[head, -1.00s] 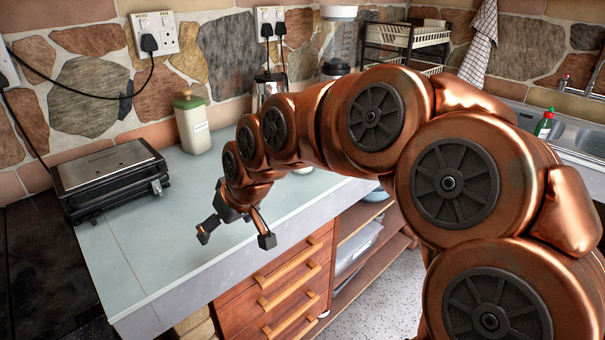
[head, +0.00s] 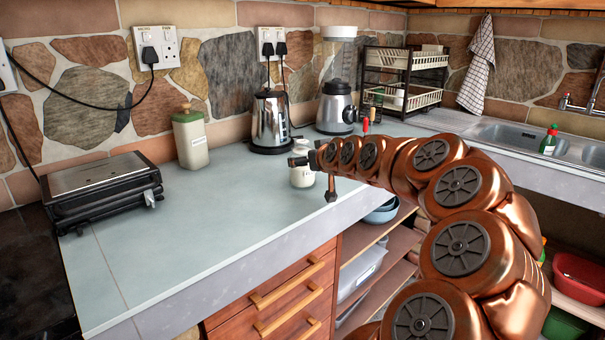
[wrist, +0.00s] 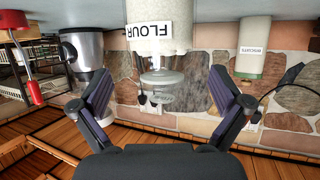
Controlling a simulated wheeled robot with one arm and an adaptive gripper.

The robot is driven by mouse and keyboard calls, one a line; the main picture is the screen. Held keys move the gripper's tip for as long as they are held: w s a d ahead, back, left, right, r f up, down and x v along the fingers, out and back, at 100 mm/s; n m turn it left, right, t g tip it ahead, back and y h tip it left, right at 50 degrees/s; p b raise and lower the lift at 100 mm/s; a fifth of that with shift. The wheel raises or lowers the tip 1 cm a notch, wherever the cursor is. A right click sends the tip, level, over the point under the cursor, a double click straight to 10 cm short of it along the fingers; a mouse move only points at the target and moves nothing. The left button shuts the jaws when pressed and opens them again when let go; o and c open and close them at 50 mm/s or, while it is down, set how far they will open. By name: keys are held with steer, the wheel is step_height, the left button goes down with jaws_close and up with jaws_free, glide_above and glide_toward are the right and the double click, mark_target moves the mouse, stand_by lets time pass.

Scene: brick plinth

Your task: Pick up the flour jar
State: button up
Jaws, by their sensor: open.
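The flour jar (head: 302,177) is a small white jar standing on the pale counter (head: 215,215), partly hidden by my gripper in the head view. In the wrist view my gripper (wrist: 162,88) is open and empty. The jar appears ahead between the spread fingers, with gaps on both sides.
A kettle (head: 270,122) and a blender (head: 337,108) stand behind the jar. A cream canister with a green lid (head: 190,140) is to the left, beyond it a grill (head: 103,190). A red-handled thing (wrist: 28,75) shows in the wrist view. The counter's front left is clear.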

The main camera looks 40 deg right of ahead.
steer(key=shift+p+x, duration=0.3)
steer(key=shift+x, duration=2.2)
steer(key=shift+c, duration=0.4)
steer(key=c, duration=1.7)
step_height(320, 180, up, 28)
steer(key=p, duration=0.1)
